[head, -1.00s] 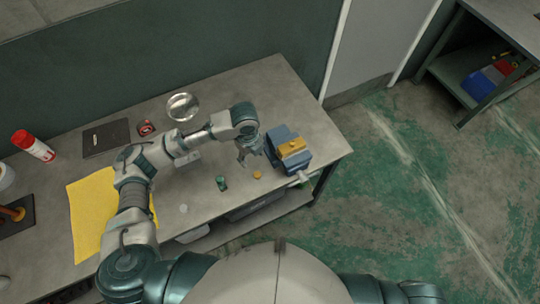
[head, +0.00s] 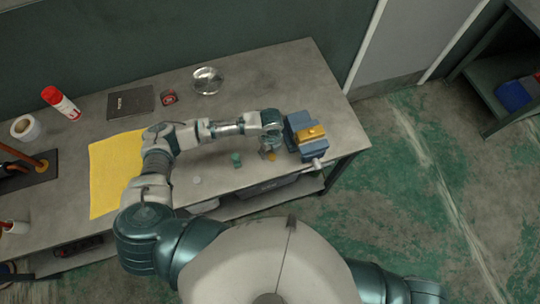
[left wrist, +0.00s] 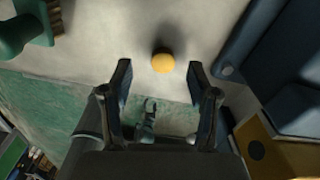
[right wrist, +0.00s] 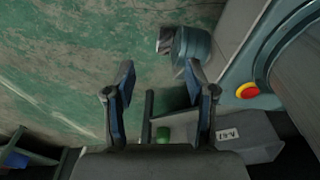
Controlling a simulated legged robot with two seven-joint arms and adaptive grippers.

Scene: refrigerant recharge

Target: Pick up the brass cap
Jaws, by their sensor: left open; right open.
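The brass cap (left wrist: 163,61) is a small round golden piece on the grey bench top, near its front edge. In the head view the cap (head: 271,156) shows beside the left gripper. My left gripper (left wrist: 160,78) is open and empty, with the cap just beyond its fingertips and roughly centred between them. In the head view this gripper (head: 268,152) is low over the bench, left of the vise. My right gripper (right wrist: 160,80) is open and empty, away from the cap, with the floor and bench side in its view.
A blue vise (head: 306,136) with a yellow-brown block stands close to the right of the cap.

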